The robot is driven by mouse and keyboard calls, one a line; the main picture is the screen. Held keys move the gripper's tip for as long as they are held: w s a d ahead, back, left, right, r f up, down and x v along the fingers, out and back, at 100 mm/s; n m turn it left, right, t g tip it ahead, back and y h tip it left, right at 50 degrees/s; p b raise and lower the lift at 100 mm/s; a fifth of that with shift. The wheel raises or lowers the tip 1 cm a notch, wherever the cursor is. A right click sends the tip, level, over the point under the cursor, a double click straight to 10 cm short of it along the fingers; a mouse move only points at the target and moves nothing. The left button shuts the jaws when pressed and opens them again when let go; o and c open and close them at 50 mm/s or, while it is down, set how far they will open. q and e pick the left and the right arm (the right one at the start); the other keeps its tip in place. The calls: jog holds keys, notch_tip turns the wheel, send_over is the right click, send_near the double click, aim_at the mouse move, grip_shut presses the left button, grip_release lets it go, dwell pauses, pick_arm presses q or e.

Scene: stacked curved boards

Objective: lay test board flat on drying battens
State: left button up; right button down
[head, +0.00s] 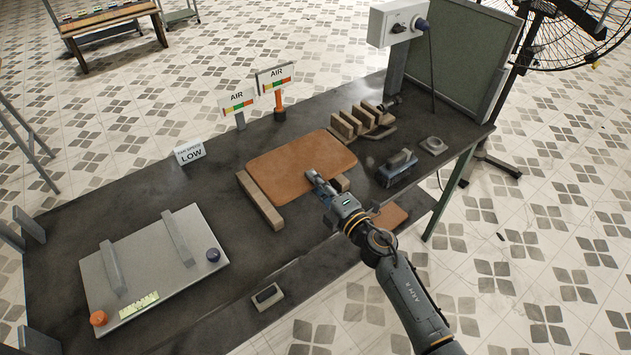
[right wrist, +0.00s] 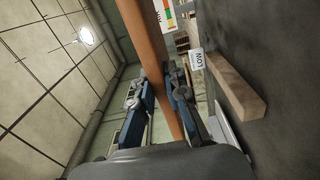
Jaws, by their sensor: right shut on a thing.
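The test board (head: 300,163) is an orange-brown, rounded sheet over the middle of the dark bench. My right gripper (head: 314,178) is shut on its near edge; in the right wrist view the board (right wrist: 148,40) runs edge-on between the fingers (right wrist: 163,92). One wooden batten (head: 262,203) lies by the board's left side. It shows in the right wrist view (right wrist: 236,86), with a gap between it and the board, so the board appears held roughly level above it. A second batten (head: 341,183) shows only its near end at the right; the board hides the rest. My left gripper is out of view.
A wooden slotted rack (head: 358,122) and a blue-based block (head: 398,172) stand at right. A grey plate with two bars (head: 150,270) fills the left.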

aim_at(329, 232)
jog(key=shift+s+r, duration=0.1)
jog(key=shift+s, duration=0.05)
notch_tip(329, 232, down, 8)
jog(key=b, duration=0.7)
jog(key=shift+f+b, duration=0.55)
jog(key=shift+b, duration=0.1)
dwell(1.2)
jog(key=c, duration=1.4)
grip_release()
jog(key=shift+c, duration=0.2)
jog(key=shift+f, duration=0.15)
jog(key=shift+s+d, duration=0.1)
jog(key=shift+s, duration=0.05)
jog(key=shift+p+v, duration=0.4)
jog(key=shift+v, duration=2.5)
